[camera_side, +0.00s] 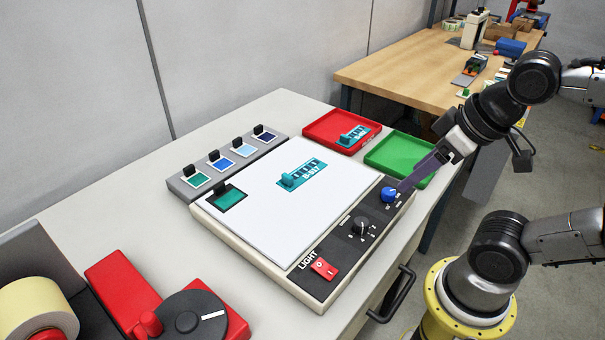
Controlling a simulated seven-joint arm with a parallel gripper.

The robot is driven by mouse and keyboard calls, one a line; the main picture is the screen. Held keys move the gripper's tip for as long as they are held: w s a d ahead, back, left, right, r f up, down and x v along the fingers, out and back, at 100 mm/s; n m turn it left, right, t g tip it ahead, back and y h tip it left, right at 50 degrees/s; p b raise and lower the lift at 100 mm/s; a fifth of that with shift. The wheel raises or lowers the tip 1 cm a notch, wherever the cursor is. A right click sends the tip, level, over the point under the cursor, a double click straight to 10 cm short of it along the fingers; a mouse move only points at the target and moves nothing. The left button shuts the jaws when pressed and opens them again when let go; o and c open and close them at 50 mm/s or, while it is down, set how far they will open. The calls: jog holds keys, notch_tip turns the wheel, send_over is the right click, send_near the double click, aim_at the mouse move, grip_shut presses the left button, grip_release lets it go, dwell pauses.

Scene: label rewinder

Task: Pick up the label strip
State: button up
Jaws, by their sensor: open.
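A teal label strip (303,175) with dark marks and a printed code lies on the white top of the light box (262,227), with a small teal raised piece at its left end. A similar teal strip (353,136) lies in the red tray (310,130). My gripper (402,189) reaches down from the right, with its dark fingers close to the blue knob (389,194) on the light box's control panel. It is open, holds neither strip, and is to the right of the strip on the white surface. Whether it touches the knob is unclear.
An empty green tray (388,152) stands behind my fingers. A row of colour swatches (221,162) borders the box's back left. A black knob (361,226) and red switch (323,269) sit on the panel. The red rewinder (115,285) stands front left.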

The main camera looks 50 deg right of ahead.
jog(key=shift+o, duration=0.5)
